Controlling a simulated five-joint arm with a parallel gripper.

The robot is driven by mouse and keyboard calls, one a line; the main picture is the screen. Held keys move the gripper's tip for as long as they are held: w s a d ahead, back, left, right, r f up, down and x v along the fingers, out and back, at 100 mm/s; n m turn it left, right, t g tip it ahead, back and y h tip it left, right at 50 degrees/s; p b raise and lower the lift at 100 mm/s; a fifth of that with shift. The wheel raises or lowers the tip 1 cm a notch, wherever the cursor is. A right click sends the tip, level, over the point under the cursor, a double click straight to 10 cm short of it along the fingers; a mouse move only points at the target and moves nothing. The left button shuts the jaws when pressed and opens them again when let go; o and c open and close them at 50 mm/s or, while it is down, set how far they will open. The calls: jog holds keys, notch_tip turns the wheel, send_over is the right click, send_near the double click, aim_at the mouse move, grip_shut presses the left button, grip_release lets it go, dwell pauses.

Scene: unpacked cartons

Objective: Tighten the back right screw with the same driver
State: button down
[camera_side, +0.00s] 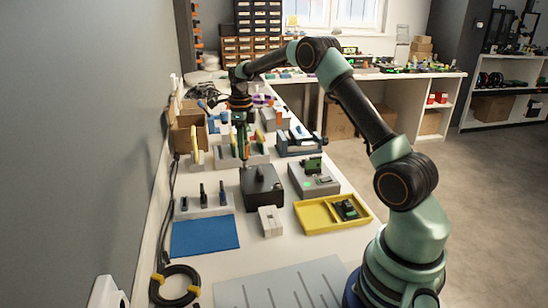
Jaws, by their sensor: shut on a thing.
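My gripper (240,118) points down at the far middle of the bench and is shut on a slim, dark and green driver (243,150). The driver is held upright, its lower end at the back left part of a black box (262,190). I cannot tell whether the tip touches the box. The screws, including the back right one, are too small to make out.
A grey fixture with a green part (316,180) stands right of the box, a yellow tray (310,221) in front of it. A rack of upright tools (205,205), a blue mat (205,237) and a pale block (270,221) lie nearby. A coiled cable (174,286) is at front left.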

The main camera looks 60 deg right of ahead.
jog(key=m, duration=0.6)
jog(key=shift+d, duration=0.1)
jog(key=shift+n, duration=0.9)
jog(key=shift+r, duration=2.3)
